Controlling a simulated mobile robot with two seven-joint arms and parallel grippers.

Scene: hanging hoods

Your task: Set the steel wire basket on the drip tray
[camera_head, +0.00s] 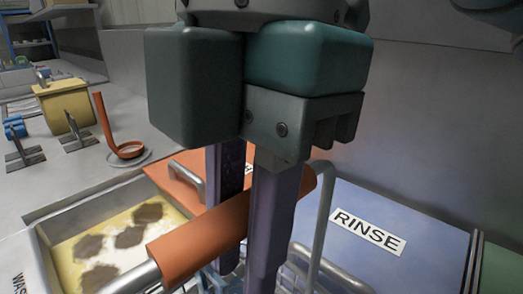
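My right gripper (251,275) comes down from the top of the head view. Its two dark fingers stand on either side of a thick orange handle (190,243) and look closed on it. The handle sits on a bent steel bar. Part of the steel wire basket (293,272) shows below the fingers, at the bottom edge; the rest is hidden or out of frame. I cannot tell whether the basket is resting on something or hanging. No drip tray can be clearly identified; a green ribbed surface (500,270) shows at the lower right. My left gripper is not in view.
A basin (57,215) with yellowish liquid and brown patches lies at left. An orange panel (185,175) is behind the handle, and a blue panel marked RINSE (420,225) is at right. A yellow block (65,105) and an orange hooked tool (107,125) stand on the counter.

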